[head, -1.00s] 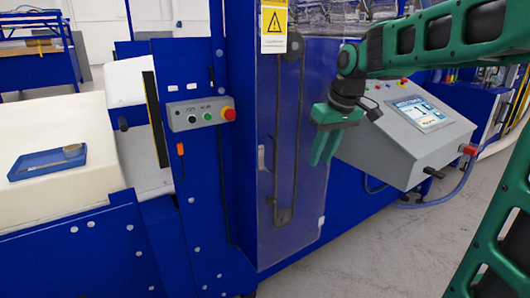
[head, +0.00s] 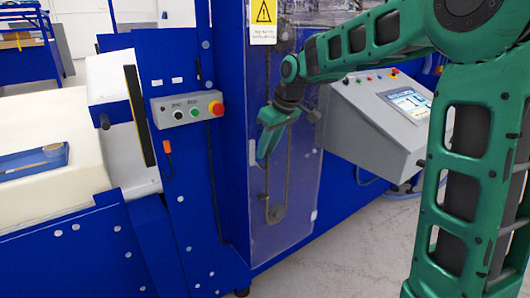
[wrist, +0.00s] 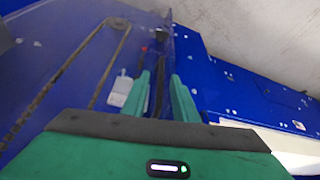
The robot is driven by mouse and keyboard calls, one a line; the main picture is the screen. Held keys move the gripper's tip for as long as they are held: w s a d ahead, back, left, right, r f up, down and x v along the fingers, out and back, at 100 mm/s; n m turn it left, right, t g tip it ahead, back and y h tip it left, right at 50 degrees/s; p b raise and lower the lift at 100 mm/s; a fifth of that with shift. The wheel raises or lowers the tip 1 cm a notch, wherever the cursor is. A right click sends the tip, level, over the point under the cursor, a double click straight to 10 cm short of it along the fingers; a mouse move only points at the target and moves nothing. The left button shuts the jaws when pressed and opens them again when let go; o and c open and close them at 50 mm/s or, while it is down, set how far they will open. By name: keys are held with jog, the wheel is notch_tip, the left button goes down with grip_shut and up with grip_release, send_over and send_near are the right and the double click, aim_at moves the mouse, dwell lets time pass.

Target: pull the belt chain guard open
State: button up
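The belt chain guard (head: 306,190) is a clear panel on the front of the blue machine, and it looks closed. The dark chain loop (head: 288,180) shows behind it, and also in the wrist view (wrist: 75,65). A small pale fitting (head: 251,152) sits at the guard's left edge; a pale piece (wrist: 125,90) also shows beside the left finger in the wrist view. My gripper (head: 265,157) is in front of the guard's left part, close to that edge. In the wrist view its green fingers (wrist: 162,95) are apart, with no clear object held between them. Contact cannot be told.
A grey control box (head: 187,109) with a red button is left of the guard. A sloped console (head: 375,125) with a screen stands to the right. A yellow warning sign (head: 263,20) hangs above. Grey floor (head: 345,225) is free in front.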

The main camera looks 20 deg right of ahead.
jog(key=shift+w+a+f, duration=0.1)
jog(key=shift+w+f, duration=0.15)
jog(key=shift+f, duration=0.45)
jog(key=shift+c, duration=0.5)
grip_shut()
dwell(0.6)
